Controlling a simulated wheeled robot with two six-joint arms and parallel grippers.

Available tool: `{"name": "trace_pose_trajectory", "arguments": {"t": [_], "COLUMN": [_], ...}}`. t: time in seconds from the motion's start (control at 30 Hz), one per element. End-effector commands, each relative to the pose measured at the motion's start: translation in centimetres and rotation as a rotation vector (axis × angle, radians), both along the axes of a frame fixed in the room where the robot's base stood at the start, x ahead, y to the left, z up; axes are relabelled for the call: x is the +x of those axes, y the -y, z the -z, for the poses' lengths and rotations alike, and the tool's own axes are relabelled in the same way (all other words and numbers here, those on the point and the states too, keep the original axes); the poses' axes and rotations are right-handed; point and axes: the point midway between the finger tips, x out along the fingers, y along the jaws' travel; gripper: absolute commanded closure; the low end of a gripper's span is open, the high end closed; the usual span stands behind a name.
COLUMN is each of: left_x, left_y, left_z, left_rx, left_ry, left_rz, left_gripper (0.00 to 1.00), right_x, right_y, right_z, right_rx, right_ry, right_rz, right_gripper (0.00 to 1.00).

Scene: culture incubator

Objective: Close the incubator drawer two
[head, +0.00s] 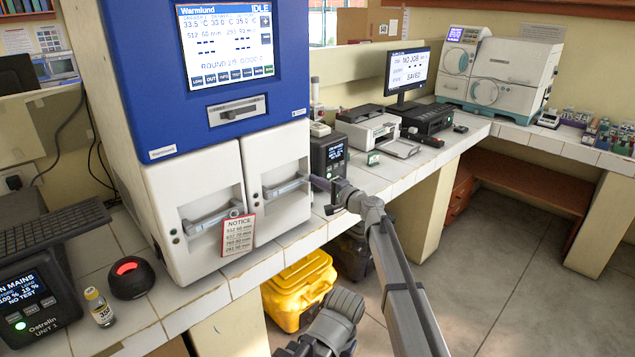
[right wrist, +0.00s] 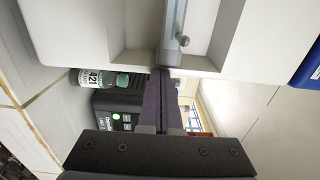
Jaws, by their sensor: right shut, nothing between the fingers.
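The blue and white incubator (head: 205,120) stands on the tiled bench. Its front has a left drawer (head: 190,195) and a right drawer (head: 277,165), each with a grey bar handle. Which is drawer two I cannot read. Both fronts look nearly flush, though a small gap cannot be ruled out. My right gripper (head: 318,183) is shut and empty, at the right end of the right drawer's handle (head: 285,187). In the right wrist view its dark fingers (right wrist: 163,80) point at the handle (right wrist: 172,40); contact is unclear.
A notice card (head: 237,236) hangs by the left drawer's handle. A dark display unit (head: 328,158) stands right of the incubator, close to my right gripper. A yellow bin (head: 298,290) is below the bench. Open floor lies to the right.

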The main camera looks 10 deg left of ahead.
Motion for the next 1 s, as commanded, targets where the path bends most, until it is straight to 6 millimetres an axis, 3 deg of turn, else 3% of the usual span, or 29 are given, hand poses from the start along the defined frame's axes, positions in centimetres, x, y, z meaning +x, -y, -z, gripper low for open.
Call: {"name": "trace_pose_trajectory", "arguments": {"t": [0.17,0.6,1.0], "left_x": [0.0,0.0,0.0], "left_y": [0.0,0.0,0.0], "left_z": [-0.1,0.0,0.0], "left_rx": [0.000,0.000,0.000], "left_ry": [0.000,0.000,0.000], "left_rz": [0.000,0.000,0.000], "left_gripper": [0.35,0.35,0.35], "right_x": [-1.9,-7.3,-8.4], "right_y": [1.7,8.8,10.5], "right_z": [-0.1,0.0,0.0], "right_rx": [0.003,-0.001,-0.002], "right_ry": [0.000,0.001,0.001], "right_rz": [0.001,0.000,-0.002], "right_gripper": [1.00,1.00,1.00]}}
